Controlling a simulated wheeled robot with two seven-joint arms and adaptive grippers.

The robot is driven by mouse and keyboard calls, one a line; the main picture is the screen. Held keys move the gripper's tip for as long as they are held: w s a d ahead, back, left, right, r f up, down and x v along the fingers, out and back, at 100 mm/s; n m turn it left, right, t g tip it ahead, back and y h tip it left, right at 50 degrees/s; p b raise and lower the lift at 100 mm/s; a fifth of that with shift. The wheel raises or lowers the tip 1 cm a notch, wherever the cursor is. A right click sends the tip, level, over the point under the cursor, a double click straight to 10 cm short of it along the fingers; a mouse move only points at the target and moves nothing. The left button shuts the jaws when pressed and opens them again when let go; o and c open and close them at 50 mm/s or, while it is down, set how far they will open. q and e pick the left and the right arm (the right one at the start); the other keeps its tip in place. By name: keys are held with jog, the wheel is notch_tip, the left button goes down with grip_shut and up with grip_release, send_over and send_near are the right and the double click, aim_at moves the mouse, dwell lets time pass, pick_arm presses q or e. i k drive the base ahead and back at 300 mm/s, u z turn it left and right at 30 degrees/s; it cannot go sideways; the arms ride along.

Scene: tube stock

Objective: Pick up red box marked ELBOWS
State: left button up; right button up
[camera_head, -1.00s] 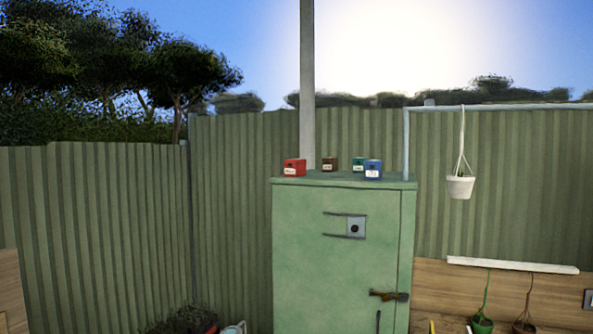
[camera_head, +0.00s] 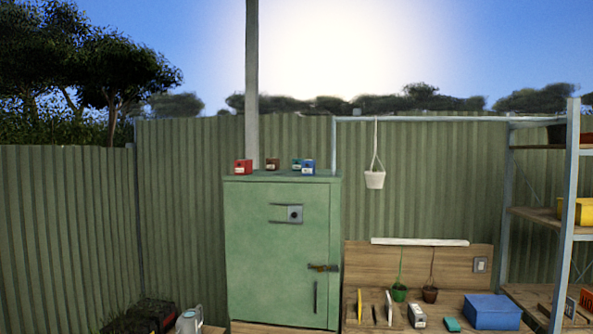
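A small red box (camera_head: 243,167) with a white label stands on the left end of the top of a green metal cabinet (camera_head: 276,240). The label is too small to read. To its right on the same top stand a brown box (camera_head: 272,164), a teal box (camera_head: 297,164) and a blue box (camera_head: 308,167), each a little apart from the red one. Neither of my grippers shows in the head view.
A wooden bench (camera_head: 380,325) right of the cabinet holds small pots, several upright items and a blue bin (camera_head: 492,311). A shelf rack (camera_head: 570,190) stands at the far right. A white pot (camera_head: 375,180) hangs from a rail. Corrugated fence runs behind.

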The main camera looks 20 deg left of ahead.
aim_at(242, 167)
jog(key=u, duration=0.75)
jog(key=k, duration=0.15)
jog(key=z, duration=1.2)
jog(key=i, duration=1.25)
jog(key=u, duration=1.4)
jog(key=i, duration=0.8)
jog(key=u, duration=0.9)
